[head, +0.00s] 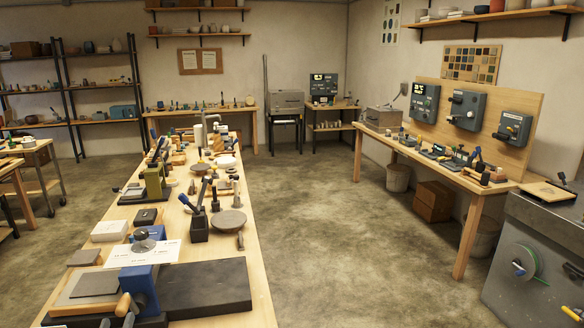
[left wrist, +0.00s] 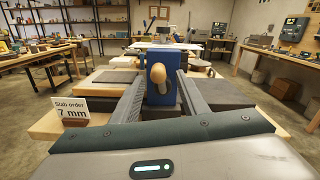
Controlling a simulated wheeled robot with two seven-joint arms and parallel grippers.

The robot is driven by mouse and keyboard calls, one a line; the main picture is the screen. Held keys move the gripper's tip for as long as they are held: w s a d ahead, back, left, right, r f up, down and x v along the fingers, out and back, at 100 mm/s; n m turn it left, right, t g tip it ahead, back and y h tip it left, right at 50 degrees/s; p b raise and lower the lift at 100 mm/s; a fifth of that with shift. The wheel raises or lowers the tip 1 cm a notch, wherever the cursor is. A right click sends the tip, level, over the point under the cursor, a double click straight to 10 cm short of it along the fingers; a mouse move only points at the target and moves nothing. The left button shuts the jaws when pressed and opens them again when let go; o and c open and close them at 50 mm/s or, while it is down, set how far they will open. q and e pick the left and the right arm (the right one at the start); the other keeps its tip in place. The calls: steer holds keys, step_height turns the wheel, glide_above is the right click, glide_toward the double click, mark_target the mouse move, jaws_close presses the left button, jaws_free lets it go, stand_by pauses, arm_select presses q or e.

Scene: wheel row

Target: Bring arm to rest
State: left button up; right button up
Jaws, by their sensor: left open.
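My left gripper (left wrist: 161,84) shows in the left wrist view, with its two grey fingers spread apart and nothing gripped. A wooden knob (left wrist: 158,73) on a blue upright (left wrist: 161,92) appears in the gap between the fingers; I cannot tell how far past the tips it is. I cannot make out the left gripper clearly in the head view. There the blue upright (head: 141,283) stands at the near end of the long bench, beside a dark slab (head: 207,286). My right gripper shows in neither view.
A sign reading "Slab order 7 mm" (left wrist: 72,112) stands left of the fingers. The long bench (head: 262,299) holds tools, a grey disc (head: 228,221) and a white sheet (head: 140,254). Open floor (head: 330,230) lies to its right, before another workbench (head: 480,205).

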arm_select(q)
steer(key=s+a+f+n+g, duration=0.1)
steer(key=s+f+n+g, duration=0.2)
steer(key=f, duration=0.9)
steer(key=s+a+f+n+g, duration=0.15)
steer(key=f+n, duration=0.25)
steer(key=f, duration=0.8)
steer(key=s+d+f+n+g+h+b, duration=0.1)
steer(key=s+f+n+g, duration=0.15)
steer(key=s+f, duration=0.45)
steer(key=s+d+f+n+g+b, duration=0.15)
steer(key=s+f+n, duration=0.25)
steer(key=f, duration=0.8)
steer(key=s+d+f+n+g+h, duration=0.15)
steer(key=s+d+f+n, duration=0.25)
steer(key=s+f, duration=0.45)
steer(key=s+d+f+n+g, duration=0.3)
steer(key=s+f+n, duration=0.1)
steer(key=s+f, duration=0.5)
steer(key=s+d+f+n+g, duration=0.1)
steer(key=s+d+f+n, duration=0.1)
steer(key=s, duration=0.5)
steer(key=s+d+f+n+g+h, duration=0.1)
steer(key=s+d+f+n, duration=0.1)
steer(key=s, duration=0.5)
steer(key=s+d+f+n+g, duration=0.1)
steer(key=s+d+f+n, duration=0.2)
steer(key=s+d, duration=0.3)
steer(key=shift+s+g, duration=0.3)
steer(key=shift+s, duration=0.75)
